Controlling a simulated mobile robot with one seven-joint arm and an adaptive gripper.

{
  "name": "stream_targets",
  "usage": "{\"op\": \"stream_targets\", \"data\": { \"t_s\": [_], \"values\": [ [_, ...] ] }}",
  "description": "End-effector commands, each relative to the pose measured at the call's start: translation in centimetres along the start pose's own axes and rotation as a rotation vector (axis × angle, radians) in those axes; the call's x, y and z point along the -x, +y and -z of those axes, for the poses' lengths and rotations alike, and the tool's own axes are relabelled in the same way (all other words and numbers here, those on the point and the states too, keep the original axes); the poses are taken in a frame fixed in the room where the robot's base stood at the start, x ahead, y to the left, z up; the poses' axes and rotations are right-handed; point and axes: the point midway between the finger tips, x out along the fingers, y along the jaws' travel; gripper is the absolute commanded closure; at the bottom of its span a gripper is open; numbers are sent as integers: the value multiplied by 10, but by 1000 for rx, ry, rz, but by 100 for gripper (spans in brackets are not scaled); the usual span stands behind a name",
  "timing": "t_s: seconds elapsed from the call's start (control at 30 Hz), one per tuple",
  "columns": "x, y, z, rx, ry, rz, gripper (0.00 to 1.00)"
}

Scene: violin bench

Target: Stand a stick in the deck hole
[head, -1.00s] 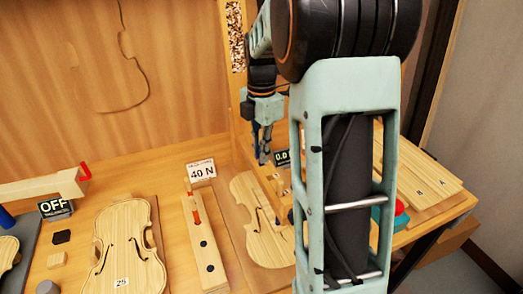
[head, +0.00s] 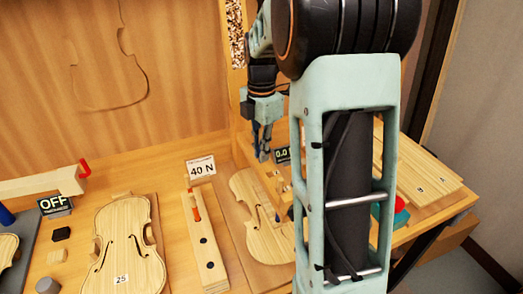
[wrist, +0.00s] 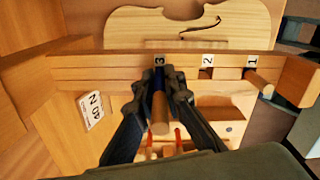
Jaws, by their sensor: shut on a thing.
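My gripper (wrist: 163,88) is shut on a brown stick (wrist: 160,122) at the place marked 3 on a wooden rack (wrist: 105,68) in the wrist view. The stick's near end points toward the camera; its far end is hidden between the fingers. Another stick (wrist: 259,83) sits at mark 1, and mark 2 looks empty. In the head view my gripper (head: 263,152) points down behind the violin plate, with the held stick too small to make out. A long wooden block (head: 207,262) with two dark holes and an orange-red piece lies left of that plate; which hole is the deck hole is unclear.
A "40 N" sign (head: 201,167) stands behind the block. A violin plate (head: 262,215) lies to its right, another marked 25 (head: 128,245) to its left. An OFF sign (head: 55,205) is at far left. My arm hides part of the bench's right side.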

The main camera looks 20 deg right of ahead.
Motion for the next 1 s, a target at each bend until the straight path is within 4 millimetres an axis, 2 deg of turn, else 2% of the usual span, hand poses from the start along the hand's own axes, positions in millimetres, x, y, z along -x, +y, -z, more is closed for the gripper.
{"op": "stream_targets", "data": {
  "t_s": [1.0],
  "values": [
    [44, 0, 0, 0, -1, -2, 100]
  ]
}}
